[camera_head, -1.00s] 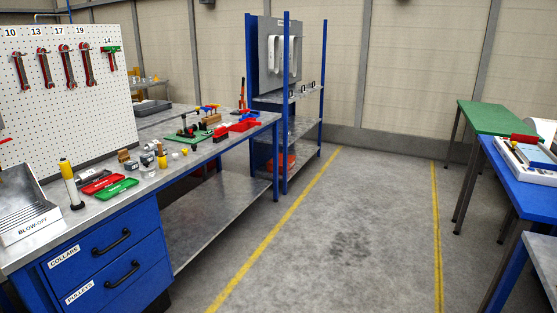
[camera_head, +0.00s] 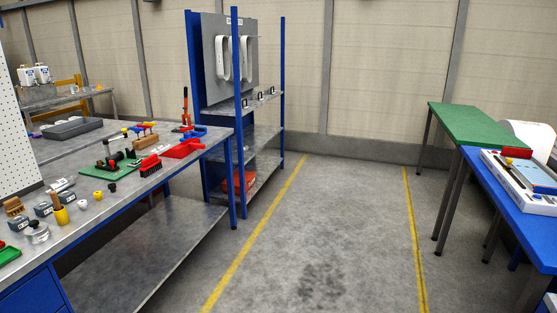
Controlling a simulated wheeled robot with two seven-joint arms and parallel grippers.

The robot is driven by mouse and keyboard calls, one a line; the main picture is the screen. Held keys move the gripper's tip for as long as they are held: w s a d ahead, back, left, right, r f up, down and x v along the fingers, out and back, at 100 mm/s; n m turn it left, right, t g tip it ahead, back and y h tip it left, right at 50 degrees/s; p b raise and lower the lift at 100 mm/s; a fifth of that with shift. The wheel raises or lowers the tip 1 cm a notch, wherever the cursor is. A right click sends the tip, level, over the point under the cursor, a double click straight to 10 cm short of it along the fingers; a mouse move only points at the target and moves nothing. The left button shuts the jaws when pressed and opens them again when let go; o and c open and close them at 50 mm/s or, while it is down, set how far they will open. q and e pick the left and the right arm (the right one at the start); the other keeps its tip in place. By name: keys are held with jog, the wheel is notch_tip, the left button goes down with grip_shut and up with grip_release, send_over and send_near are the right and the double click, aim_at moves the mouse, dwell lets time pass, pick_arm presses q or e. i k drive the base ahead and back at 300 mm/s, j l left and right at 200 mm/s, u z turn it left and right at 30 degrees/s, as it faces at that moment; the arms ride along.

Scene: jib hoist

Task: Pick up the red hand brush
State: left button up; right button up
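The red hand brush (camera_head: 150,165) lies on the metal workbench (camera_head: 135,188) at the left, close to its front edge. Its body is red and its dark bristles face the front of the bench. A red dustpan-like tray (camera_head: 184,149) lies just to its right. Neither of my grippers shows in the head view.
A green mat with black parts (camera_head: 108,168) lies left of the brush. A blue-post shelf rack (camera_head: 235,120) stands beyond the bench end. A blue table (camera_head: 520,215) and a green table (camera_head: 478,124) stand at the right. The grey floor (camera_head: 320,230) between is clear.

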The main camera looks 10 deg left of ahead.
aim_at(152, 164)
jog(key=i+u, duration=0.2)
jog(key=i, duration=0.55)
jog(key=i+l+u, duration=0.1)
jog(key=i+u, duration=0.15)
jog(key=i, duration=0.5)
jog(key=i+l+u, duration=0.1)
jog(key=i+u, duration=0.25)
jog(key=i, duration=0.15)
jog(key=i+l+u, duration=0.2)
jog(key=i+u, duration=0.15)
jog(key=i, duration=0.15)
jog(key=i+l+u, duration=0.35)
jog(key=i, duration=0.1)
